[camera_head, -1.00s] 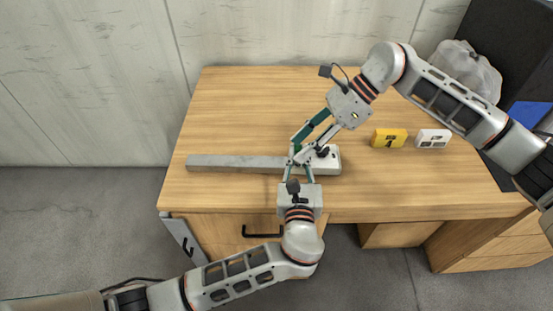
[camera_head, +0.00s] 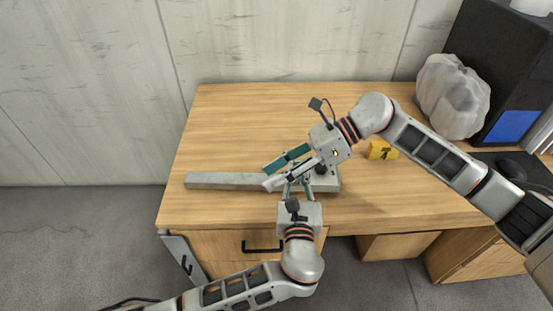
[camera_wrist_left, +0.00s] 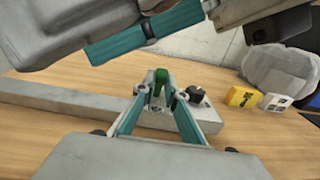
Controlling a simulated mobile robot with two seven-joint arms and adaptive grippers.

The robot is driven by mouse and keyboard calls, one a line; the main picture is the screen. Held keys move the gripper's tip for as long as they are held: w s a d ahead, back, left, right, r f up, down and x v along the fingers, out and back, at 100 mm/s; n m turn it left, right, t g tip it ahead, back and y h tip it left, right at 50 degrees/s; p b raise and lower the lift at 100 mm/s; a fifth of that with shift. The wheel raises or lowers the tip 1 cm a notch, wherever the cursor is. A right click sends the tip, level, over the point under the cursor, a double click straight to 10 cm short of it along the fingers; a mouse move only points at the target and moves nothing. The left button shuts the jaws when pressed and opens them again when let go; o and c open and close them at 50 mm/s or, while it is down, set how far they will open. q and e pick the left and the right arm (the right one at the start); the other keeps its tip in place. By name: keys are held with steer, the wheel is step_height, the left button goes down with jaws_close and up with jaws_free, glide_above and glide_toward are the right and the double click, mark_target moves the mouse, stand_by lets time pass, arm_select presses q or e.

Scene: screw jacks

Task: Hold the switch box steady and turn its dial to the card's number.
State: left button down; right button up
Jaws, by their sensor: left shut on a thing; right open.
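The switch box (camera_head: 330,184) is a pale grey box on the wooden table, with a black dial (camera_wrist_left: 195,94) on top. A green upright piece (camera_wrist_left: 158,82) stands left of the dial in the left wrist view. My left gripper (camera_wrist_left: 158,95) is shut on this green piece, from the table's front side. My right gripper (camera_head: 268,177) is open and empty above the box's left part, its fingers pointing left. It partly hides the box in the head view. The yellow card (camera_head: 382,150) stands right of the box; its black number is too small to read surely.
A long grey bar (camera_head: 225,180) extends left from beside the box. A white block (camera_wrist_left: 275,102) stands right of the card. A bagged object (camera_head: 452,97) and a dark case with a blue panel (camera_head: 517,125) are at the right. The table's back left is clear.

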arm_select(q)
steer(key=c, duration=2)
jaws_free()
